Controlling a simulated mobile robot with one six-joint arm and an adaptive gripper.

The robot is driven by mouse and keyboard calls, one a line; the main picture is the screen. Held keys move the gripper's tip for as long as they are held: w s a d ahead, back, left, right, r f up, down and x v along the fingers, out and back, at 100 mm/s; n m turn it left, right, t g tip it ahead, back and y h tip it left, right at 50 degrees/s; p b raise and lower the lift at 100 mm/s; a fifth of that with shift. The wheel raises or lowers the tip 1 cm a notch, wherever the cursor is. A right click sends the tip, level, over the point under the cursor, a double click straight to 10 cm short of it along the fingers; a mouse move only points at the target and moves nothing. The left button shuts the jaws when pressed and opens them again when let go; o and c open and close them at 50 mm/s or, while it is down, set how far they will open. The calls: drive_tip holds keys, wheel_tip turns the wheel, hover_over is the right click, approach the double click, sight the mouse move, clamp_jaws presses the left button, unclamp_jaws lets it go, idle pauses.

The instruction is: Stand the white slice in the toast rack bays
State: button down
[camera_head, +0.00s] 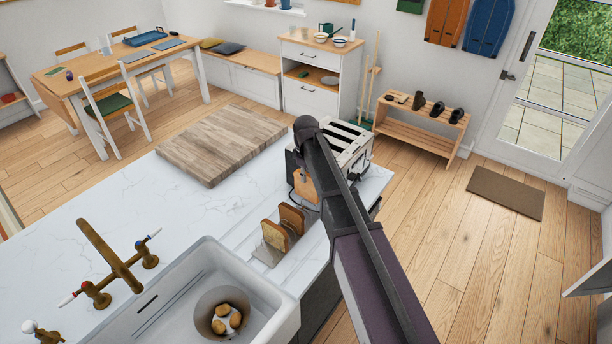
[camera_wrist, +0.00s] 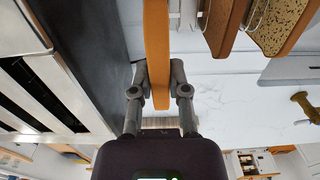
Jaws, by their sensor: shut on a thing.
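My gripper (camera_wrist: 159,88) is shut on an upright slice of bread (camera_wrist: 157,45). In the wrist view I see the slice edge-on, as an orange-brown crust strip between the two fingers. In the head view the held slice (camera_head: 306,186) is beside the toaster, partly hidden by my arm, and my fingers are hidden. The toast rack (camera_head: 268,256) is on the counter in front of the toaster, with two slices standing in it: a front one (camera_head: 274,236) and a back one (camera_head: 292,217). In the wrist view, a brown slice (camera_wrist: 224,28) and a seeded slice (camera_wrist: 281,26) stand right of the held slice.
The slotted toaster (camera_head: 349,147) stands close behind the held slice; it fills the left of the wrist view. A wooden board (camera_head: 222,144) lies to the left. The sink (camera_head: 175,312), with a bowl of several brown pieces, is at front left. The marble counter between is clear.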

sight(306, 198)
drive_tip(key=shift+f+b, duration=2.85)
drive_tip(key=shift+f, duration=0.25)
drive_tip(key=c, duration=0.5)
unclamp_jaws()
drive_tip(key=shift+c, duration=0.2)
drive_tip(key=shift+r, duration=0.15)
